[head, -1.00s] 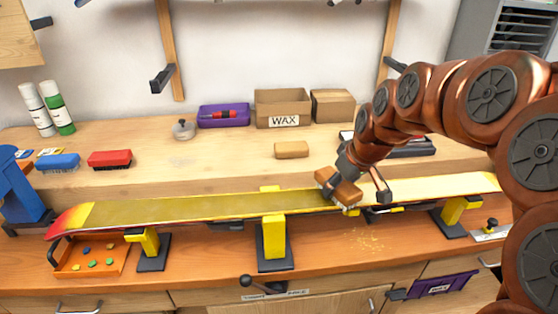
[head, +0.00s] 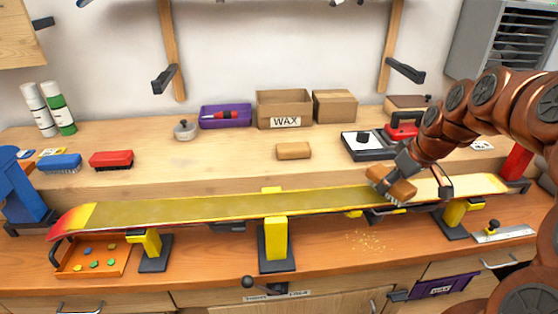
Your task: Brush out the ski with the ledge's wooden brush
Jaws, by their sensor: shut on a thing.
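The ski (head: 240,206) lies base up across yellow supports, its red and orange tip at the left. Its base looks dull olive from the tip to the brush and paler, brighter yellow to the right of it. My gripper (head: 404,177) is shut on the wooden brush (head: 390,185), which sits bristles down at the ski's right part, tilted in the picture. The bristles appear to touch the ski; exact contact is hard to tell. Part of the brush is hidden by the fingers.
On the ledge are a blue brush (head: 59,163), a red brush (head: 111,160), a tan block (head: 293,151), a WAX box (head: 284,108) and a red iron (head: 402,127). An orange tray (head: 92,258) stands below the tip. Yellow shavings (head: 368,242) lie on the bench. A scraper (head: 503,234) lies at right.

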